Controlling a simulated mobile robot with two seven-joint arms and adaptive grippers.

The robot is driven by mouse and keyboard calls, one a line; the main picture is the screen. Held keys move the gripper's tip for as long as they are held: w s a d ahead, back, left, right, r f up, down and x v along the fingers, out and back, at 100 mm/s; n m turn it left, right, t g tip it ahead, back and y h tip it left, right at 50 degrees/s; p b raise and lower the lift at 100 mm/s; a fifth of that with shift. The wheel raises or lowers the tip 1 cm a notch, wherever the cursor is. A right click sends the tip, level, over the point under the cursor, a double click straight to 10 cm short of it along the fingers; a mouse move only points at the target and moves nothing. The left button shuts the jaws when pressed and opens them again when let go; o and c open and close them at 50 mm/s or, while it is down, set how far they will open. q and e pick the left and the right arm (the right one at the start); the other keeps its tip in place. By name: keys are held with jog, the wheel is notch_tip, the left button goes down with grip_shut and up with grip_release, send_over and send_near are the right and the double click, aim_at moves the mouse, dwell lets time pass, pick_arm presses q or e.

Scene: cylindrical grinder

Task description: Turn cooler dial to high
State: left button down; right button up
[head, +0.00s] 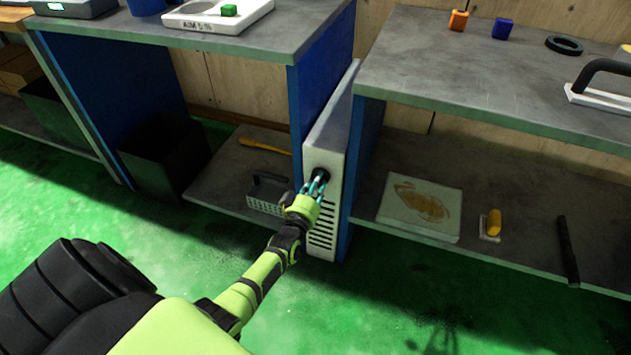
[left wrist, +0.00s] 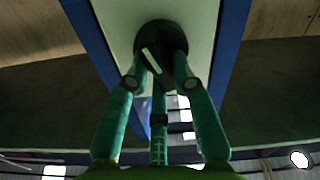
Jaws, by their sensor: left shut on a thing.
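The cooler (head: 325,150) is a narrow, upright white unit with vent slots low on its front, standing between two grey-topped benches. Its dial (head: 320,174) is a round black knob on the front, partly covered by my left gripper. My left gripper (head: 317,184) is shut on the dial, its teal fingers around the knob. In the left wrist view the dial (left wrist: 158,56) has a pale pointer line, tilted from upper left to lower right in the picture. The fingers (left wrist: 160,72) reach the knob from both sides and below. My right gripper is not in view.
The left bench (head: 250,42) and right bench (head: 450,85) flank the cooler closely. A grey basket (head: 268,192) sits on the lower left shelf. A picture board (head: 420,207) and a yellow item (head: 493,222) lie on the lower right shelf. The green floor in front is clear.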

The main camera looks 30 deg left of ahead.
pick_arm(q)
jog(key=shift+m, duration=0.8)
jog(key=shift+d+m, duration=0.15)
jog(key=shift+m, duration=1.05)
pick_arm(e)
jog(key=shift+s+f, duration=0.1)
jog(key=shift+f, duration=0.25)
pick_arm(q)
jog(key=c, duration=1)
grip_release()
jog(key=shift+c, duration=0.2)
